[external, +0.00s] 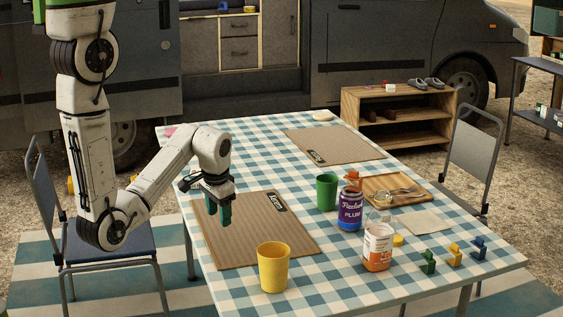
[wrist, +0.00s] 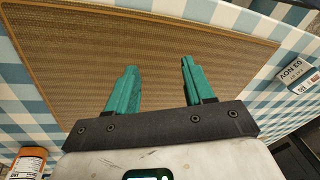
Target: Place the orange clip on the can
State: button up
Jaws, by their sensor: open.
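The can (external: 350,210) is purple with a "PLUM" label and stands upright right of the middle of the table in the external view. A small orange piece, which looks like the orange clip (external: 352,175), shows at the can's top edge. I cannot tell whether it rests on the can or lies behind it. My gripper (external: 222,215) has teal fingers and is open and empty above the near woven placemat (external: 270,250), left of the can. In the wrist view the fingers (wrist: 155,85) are apart with only the placemat beyond them.
A green cup (external: 326,192), a yellow cup (external: 273,268) and an orange jar (external: 377,248) stand around the can. A wooden tray (external: 385,182) lies behind it. Green (external: 428,262), yellow (external: 455,254) and blue (external: 479,248) clips stand at the right edge.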

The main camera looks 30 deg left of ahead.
jog(key=s+d+f+n+g+h, duration=0.1)
jog(key=s+n, duration=0.3)
jog(key=s, duration=1)
jog(key=shift+s+f, duration=0.2)
